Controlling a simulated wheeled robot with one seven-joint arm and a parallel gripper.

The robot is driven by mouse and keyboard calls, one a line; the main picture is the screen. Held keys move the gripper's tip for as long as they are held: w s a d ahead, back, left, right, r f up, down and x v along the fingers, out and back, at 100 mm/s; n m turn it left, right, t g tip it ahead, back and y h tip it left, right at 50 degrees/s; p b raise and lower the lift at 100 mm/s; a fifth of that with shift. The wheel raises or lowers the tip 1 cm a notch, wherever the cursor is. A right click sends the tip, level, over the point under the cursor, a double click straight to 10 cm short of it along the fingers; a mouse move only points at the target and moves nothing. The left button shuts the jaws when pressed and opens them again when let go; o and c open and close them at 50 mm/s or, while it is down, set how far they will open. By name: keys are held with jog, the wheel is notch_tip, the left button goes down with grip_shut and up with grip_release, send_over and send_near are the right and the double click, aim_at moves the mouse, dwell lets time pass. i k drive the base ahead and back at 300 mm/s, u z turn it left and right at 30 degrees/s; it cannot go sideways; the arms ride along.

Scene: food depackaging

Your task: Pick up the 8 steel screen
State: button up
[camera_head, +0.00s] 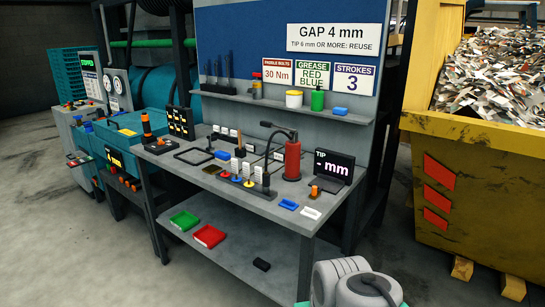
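No steel screen marked 8 can be made out at this size. A dark flat square frame (195,157) lies at the left of the workbench top (225,189); I cannot tell whether it is a screen. Small white-labelled pieces stand in a row towards the back of the bench, their marks too small to read. My gripper is not in view; only a grey-white rounded part of my arm shows at the bottom right, in front of the bench.
A red cylinder (292,160) and a black display (332,171) stand on the bench's right. Green (184,221) and red trays (208,236) sit on the lower shelf. A yellow scrap skip (470,190) stands right, a teal machine (118,135) left. Floor in front is clear.

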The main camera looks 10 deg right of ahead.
aim_at(253, 148)
jog(key=z, duration=0.15)
jog(key=k, duration=0.85)
jog(key=u, duration=1.65)
jog(key=i, duration=1.85)
jog(key=u, duration=0.2)
jog(key=i, duration=1.3)
jog(key=z, duration=1)
jog(key=i, duration=0.85)
jog(key=z, duration=1.55)
jog(key=i, duration=0.85)
jog(key=z, duration=0.15)
